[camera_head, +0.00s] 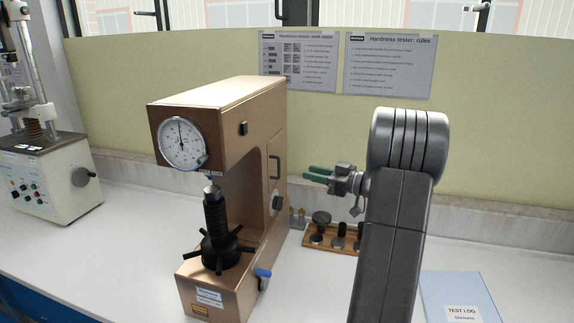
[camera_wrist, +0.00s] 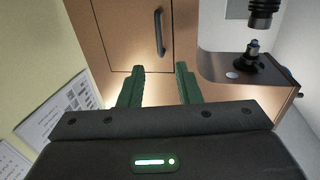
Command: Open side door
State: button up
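The copper-brown hardness tester (camera_head: 215,95) stands on the bench. Its side door (camera_head: 277,143) is a narrow outlined panel on the right side and looks closed. A dark bar handle (camera_head: 274,167) is on the door. My gripper (camera_head: 312,174) has green fingers and points left toward the door, a little to the right of the handle. In the wrist view the door (camera_wrist: 125,40) lies ahead, with its handle (camera_wrist: 159,33) beyond and roughly between the fingertips. My gripper (camera_wrist: 158,75) is open there, with nothing between the fingers, apart from the handle.
A dark knob (camera_head: 278,202) sticks out below the handle. A wooden holder (camera_head: 325,240) with dark parts lies behind my arm. A test log (camera_head: 458,297) lies at the right. A second tester (camera_head: 45,175) stands at the left. Posters (camera_head: 390,66) hang on the back panel.

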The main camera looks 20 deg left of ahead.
jog(key=w+a+p, duration=0.1)
jog(key=a, duration=0.8)
jog(key=shift+w+a+p, duration=0.2)
jog(key=shift+a+p, duration=0.05)
jog(key=shift+p, duration=0.15)
jog(key=shift+c, duration=0.4)
grip_shut()
